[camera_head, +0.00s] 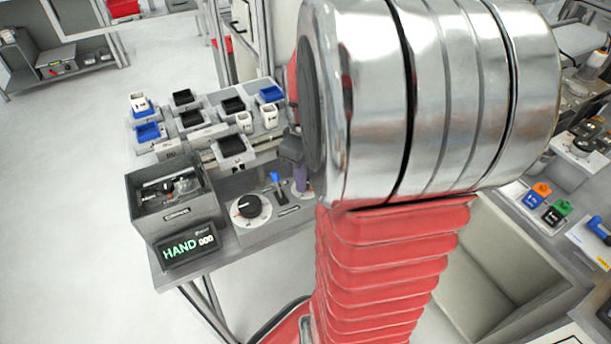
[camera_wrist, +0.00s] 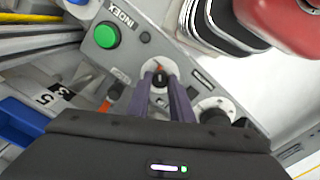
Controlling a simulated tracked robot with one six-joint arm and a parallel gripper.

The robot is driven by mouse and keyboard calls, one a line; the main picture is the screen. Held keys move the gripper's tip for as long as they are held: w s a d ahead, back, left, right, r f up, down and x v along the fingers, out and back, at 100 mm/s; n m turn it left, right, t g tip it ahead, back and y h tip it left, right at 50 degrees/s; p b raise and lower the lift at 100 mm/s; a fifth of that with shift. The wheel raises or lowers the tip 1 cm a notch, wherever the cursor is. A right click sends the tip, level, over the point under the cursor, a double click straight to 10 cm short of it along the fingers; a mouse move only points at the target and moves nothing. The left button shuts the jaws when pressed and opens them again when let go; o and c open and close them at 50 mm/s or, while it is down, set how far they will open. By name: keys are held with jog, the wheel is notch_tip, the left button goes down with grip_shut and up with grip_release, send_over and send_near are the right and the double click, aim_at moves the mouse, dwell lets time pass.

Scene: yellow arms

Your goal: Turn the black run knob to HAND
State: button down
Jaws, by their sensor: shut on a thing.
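My gripper (camera_wrist: 160,90) points down at the control panel, its two purple fingers closed around the small black run knob (camera_wrist: 160,77) on a round white plate. The knob shows only in part between the fingertips, with a small red-orange mark beside it. In the head view my gripper (camera_head: 302,182) is at the right end of the panel, partly behind my arm, and the knob is hidden there. The display (camera_head: 187,249) on the bench front reads HAND 000 in green letters.
A larger black dial (camera_head: 248,207) and a blue-tipped lever (camera_head: 277,180) stand left of my gripper. A green button (camera_wrist: 107,35) marked INDEX is nearby in the wrist view. A grey open box (camera_head: 173,214) sits at the bench's left. Trays with blocks stand behind.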

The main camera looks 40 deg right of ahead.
jog(key=shift+s+n, duration=0.15)
jog(key=shift+n, duration=0.15)
jog(key=c, duration=1.6)
grip_release()
jog(key=shift+o, duration=0.2)
notch_tip(320, 180, up, 14)
jog(key=shift+f, duration=0.15)
